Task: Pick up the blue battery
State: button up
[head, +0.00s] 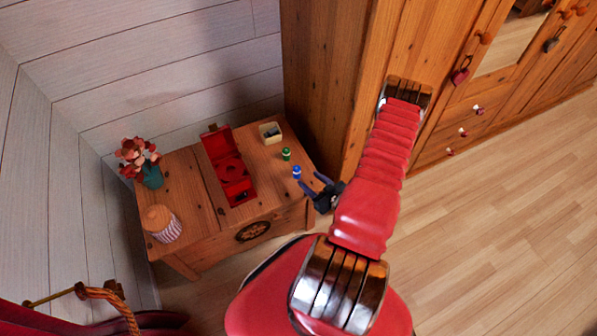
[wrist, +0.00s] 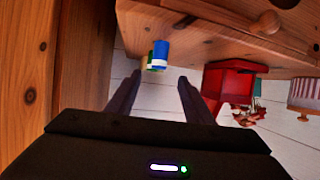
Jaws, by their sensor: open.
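The blue battery (head: 297,172), with a white band, stands upright on the wooden table (head: 185,190) near its right edge. My gripper (head: 310,181) is open and empty, just right of the battery and close to the table edge. In the wrist view, where the scene appears upside down, the blue battery (wrist: 160,54) lies beyond the open fingertips (wrist: 159,78), roughly in line with the gap between them. It does not appear to be between the fingers. A green battery (head: 286,154) stands close behind it and is partly hidden by it in the wrist view (wrist: 150,64).
An open red box (head: 235,190) stands left of the batteries. A small cream tray (head: 261,131) is behind them. A flower vase (head: 152,177) and a striped jar (head: 163,228) stand at the table's left. A tall wooden wardrobe (head: 325,70) rises behind my arm.

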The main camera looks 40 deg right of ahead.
aim_at(299, 171)
jog(key=shift+x, duration=2.7)
jog(key=shift+x, duration=2.55)
jog(key=shift+d+f, duration=0.1)
jog(key=shift+f, duration=0.05)
jog(key=c, duration=1.1)
jog(key=shift+c, duration=0.2)
jog(key=shift+r, duration=5)
